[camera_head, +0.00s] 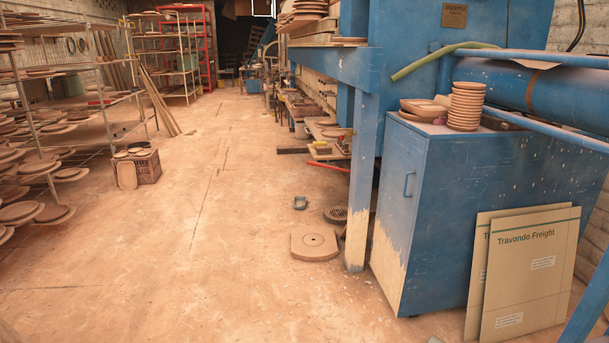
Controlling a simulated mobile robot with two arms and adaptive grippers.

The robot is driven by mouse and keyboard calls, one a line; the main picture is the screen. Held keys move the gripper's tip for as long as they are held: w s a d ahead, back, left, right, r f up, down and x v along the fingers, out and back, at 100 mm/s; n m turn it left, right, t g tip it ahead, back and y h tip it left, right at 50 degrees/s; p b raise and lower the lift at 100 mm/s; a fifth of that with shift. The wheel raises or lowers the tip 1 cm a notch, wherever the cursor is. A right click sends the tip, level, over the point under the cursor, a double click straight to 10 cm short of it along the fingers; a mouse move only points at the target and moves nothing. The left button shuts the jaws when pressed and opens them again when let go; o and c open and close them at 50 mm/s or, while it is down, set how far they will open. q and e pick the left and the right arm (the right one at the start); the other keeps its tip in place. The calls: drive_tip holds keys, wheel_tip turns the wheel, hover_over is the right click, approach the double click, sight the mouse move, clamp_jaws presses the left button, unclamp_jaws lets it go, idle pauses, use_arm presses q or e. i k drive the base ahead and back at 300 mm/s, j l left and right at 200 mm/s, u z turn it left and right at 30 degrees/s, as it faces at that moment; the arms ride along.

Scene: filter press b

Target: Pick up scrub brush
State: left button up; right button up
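I cannot make out a scrub brush for certain. A small dark grey-green object (300,202) lies on the floor left of the blue press leg; it is too small to identify. A small yellow and dark item (320,148) sits low beside the press, also too small to identify. Neither of my grippers is in view.
A blue cabinet (402,188) with stacked clay dishes (466,106) on top stands at right, with cardboard panels (527,270) leaning on it. A round-holed slab (314,243) lies by the blue leg (359,185). Racks (100,95) line the left. The central floor (190,240) is clear.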

sight(325, 150)
drive_tip(key=i, duration=1.1)
drive_tip(key=i+j+z, duration=0.1)
drive_tip(key=i, duration=1)
drive_tip(key=i+z, duration=0.2)
drive_tip(key=i, duration=0.35)
drive_tip(key=i+j+z, duration=0.15)
drive_tip(key=i, duration=0.35)
drive_tip(key=i+j+z, duration=0.2)
drive_tip(key=i, duration=0.35)
